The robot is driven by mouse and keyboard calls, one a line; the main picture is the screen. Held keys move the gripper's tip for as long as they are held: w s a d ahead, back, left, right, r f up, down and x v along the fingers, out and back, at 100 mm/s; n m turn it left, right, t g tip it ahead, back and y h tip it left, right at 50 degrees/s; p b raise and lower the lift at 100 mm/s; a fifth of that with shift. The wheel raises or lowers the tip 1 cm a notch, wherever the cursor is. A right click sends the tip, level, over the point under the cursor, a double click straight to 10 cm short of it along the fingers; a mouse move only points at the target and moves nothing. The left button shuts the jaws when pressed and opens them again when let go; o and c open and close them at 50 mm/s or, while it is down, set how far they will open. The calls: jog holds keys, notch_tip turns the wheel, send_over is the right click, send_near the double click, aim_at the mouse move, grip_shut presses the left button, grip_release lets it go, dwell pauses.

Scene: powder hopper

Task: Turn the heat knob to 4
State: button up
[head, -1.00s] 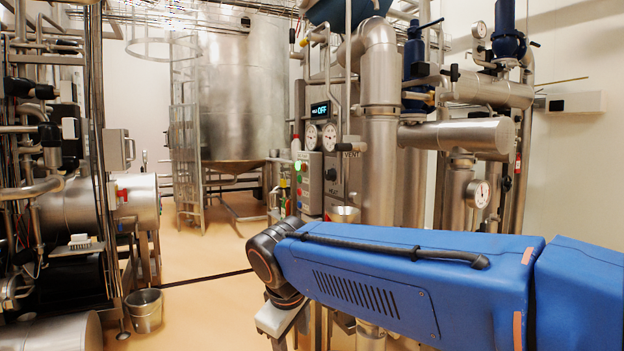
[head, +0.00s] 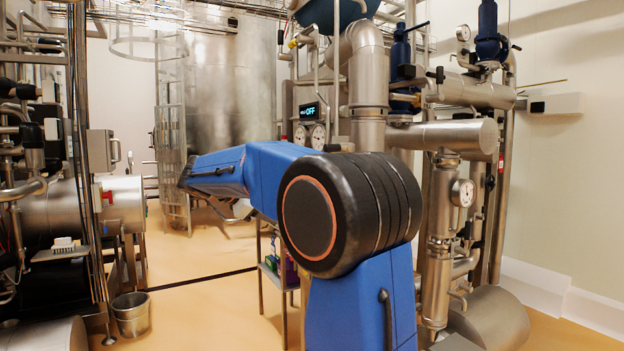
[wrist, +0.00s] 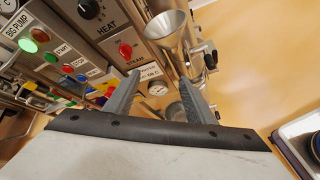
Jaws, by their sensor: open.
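The heat knob (wrist: 88,9) is a black round knob at the top edge of the wrist view, beside the HEAT lettering on a grey panel (wrist: 66,36). Its dial setting cannot be read. A red knob (wrist: 125,50) with the STEAM label sits lower right of it. My gripper (wrist: 162,77) is open and empty; its two grey fingers point towards the panel's lower right side. The heat knob lies up and to the left of the fingertips, apart from them.
A green lamp (wrist: 27,45) and several coloured buttons line the panel. A display (head: 310,111) reads OFF above two gauges. A bucket (head: 131,313) stands on the open floor at left.

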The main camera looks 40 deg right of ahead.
jog(key=w+d+r+n+g+h, duration=0.1)
jog(key=w+d+r+g+h, duration=0.2)
jog(key=w, duration=0.4)
jog(key=w+d+r+n+g+h, duration=0.1)
jog(key=w+d+r+h, duration=0.2)
jog(key=w, duration=0.4)
jog(key=x, duration=1.7)
jog(key=shift+s+y, duration=0.3)
jog(key=shift+y, duration=0.1)
jog(key=shift+d+r, duration=0.1)
jog(key=c, duration=1)
